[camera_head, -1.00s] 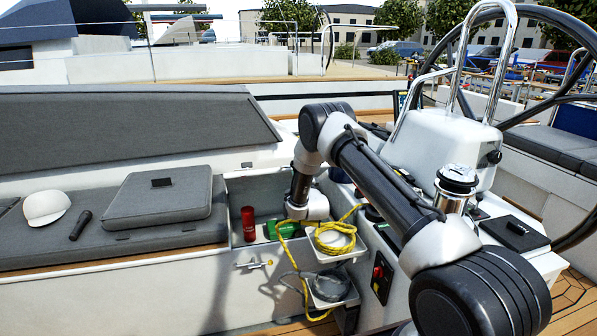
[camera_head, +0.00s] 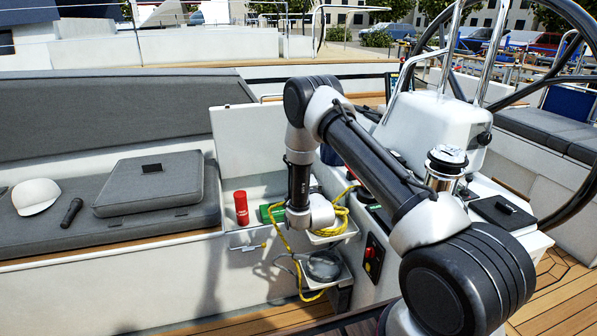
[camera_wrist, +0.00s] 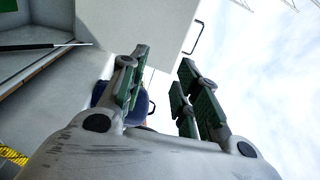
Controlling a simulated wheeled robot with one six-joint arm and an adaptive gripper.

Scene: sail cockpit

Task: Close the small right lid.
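The small right lid (camera_head: 248,140) is a white panel standing roughly upright at the back of the open locker beside the grey seat. In the wrist view the lid (camera_wrist: 150,28) is beyond my fingers, with a thin dark handle (camera_wrist: 194,38) at its edge. My gripper (camera_wrist: 163,60) is open, with a clear gap between its green-padded fingers and nothing held. In the head view my wrist is low at the locker's right side, in front of the lid, and hides the fingers. I cannot tell whether they touch the lid.
A red cylinder (camera_head: 241,208) and a green box (camera_head: 268,212) are in the locker. Yellow rope (camera_head: 283,240) hangs over its right side, near white trays (camera_head: 338,236). A loose cushion (camera_head: 150,190), white cap (camera_head: 37,196) and torch (camera_head: 71,213) lie left. The steering pedestal (camera_head: 425,125) stands right.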

